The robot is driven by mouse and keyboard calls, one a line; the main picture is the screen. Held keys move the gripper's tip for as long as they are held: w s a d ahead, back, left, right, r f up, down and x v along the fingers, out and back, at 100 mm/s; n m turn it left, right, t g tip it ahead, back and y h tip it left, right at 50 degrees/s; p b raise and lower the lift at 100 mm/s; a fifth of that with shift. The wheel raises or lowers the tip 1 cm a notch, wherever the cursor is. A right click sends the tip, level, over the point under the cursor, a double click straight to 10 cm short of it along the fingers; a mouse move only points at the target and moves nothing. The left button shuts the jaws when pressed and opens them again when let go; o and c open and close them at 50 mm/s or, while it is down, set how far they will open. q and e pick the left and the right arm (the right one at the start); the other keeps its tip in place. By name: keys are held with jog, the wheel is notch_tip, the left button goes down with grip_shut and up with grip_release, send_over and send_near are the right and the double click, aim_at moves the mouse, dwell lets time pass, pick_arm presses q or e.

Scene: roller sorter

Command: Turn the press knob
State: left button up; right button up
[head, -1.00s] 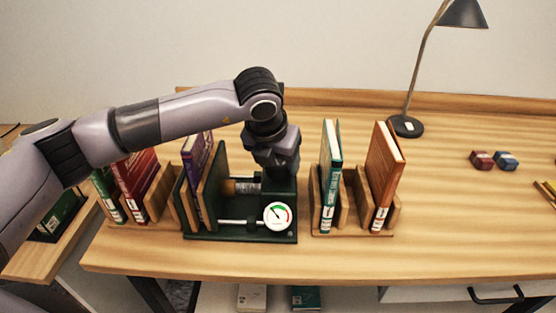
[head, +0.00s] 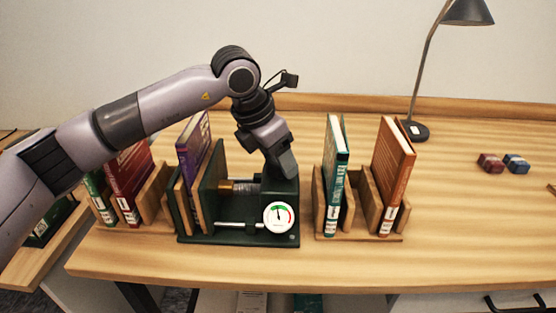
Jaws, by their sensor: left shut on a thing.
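The book press (head: 238,240) is a dark green frame on the desk, with a horizontal screw (head: 244,187) and a round white gauge (head: 278,217) at its lower right. A purple book (head: 190,150) stands upright between boards at the press's left side. My left gripper (head: 287,171) reaches down at a slant to the top of the press's right end, in line with the screw. It is shut on the press knob, which my gripper hides. My right gripper is not in view.
A wooden rack with a teal book (head: 334,175) and an orange book (head: 394,170) stands close to the right. A lamp (head: 414,130) and two small blocks (head: 503,163) are farther right. Bare desk lies in front.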

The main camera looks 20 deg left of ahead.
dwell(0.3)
pick_arm(q)
jog(key=o, duration=1)
jog(key=shift+o, duration=0.2)
jog(key=v, duration=0.7)
jog(key=shift+b, duration=0.4)
jog(key=shift+a, duration=0.1)
